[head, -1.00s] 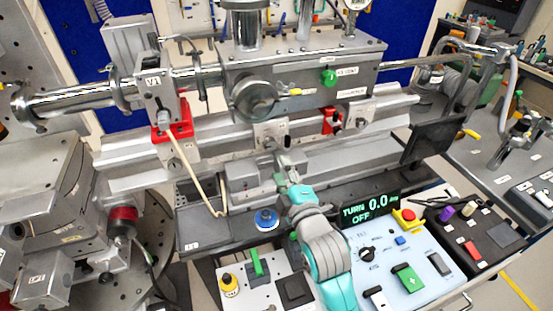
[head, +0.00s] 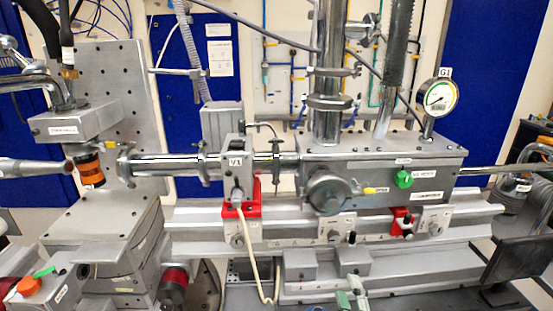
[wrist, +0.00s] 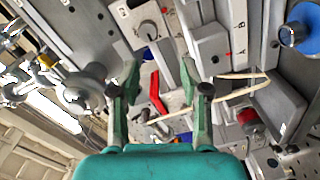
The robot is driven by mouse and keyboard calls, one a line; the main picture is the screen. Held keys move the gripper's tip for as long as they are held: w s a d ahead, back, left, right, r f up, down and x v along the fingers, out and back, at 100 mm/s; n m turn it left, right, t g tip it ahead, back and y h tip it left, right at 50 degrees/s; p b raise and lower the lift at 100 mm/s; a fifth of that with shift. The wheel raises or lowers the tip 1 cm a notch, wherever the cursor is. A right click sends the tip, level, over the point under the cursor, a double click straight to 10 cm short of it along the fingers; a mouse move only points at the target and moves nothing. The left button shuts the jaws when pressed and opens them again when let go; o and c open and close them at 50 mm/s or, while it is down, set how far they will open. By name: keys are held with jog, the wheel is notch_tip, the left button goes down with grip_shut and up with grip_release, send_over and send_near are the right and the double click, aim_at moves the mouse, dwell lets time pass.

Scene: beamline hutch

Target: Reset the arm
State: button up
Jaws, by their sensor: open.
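My gripper (wrist: 160,82) is open and empty in the wrist view, its two dark and green fingers spread apart above the beamline rail gear. A red block (wrist: 158,92) and a pale cable (wrist: 235,84) show beyond the fingers, apart from them as far as I can tell. In the head view only a small greenish part of my gripper (head: 350,300) shows at the bottom edge, and the rest of the arm is out of frame.
The chamber (head: 380,172) with its green knob (head: 404,179) and gauge (head: 438,97) stands on the rail. Valve V1 (head: 236,163) sits left of it above a red clamp.

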jog(key=s+f+m, duration=0.3)
jog(key=s+f, duration=0.5)
jog(key=s, duration=0.2)
jog(key=s+f+m+g, duration=0.1)
jog(key=s+m, duration=0.4)
jog(key=s, duration=0.9)
jog(key=s+f+m+g, duration=0.2)
jog(key=s+m, duration=0.3)
jog(key=s, duration=1)
jog(key=shift+s+d+f+m, duration=0.25)
jog(key=shift+f+m, duration=0.15)
jog(key=shift+f, duration=0.35)
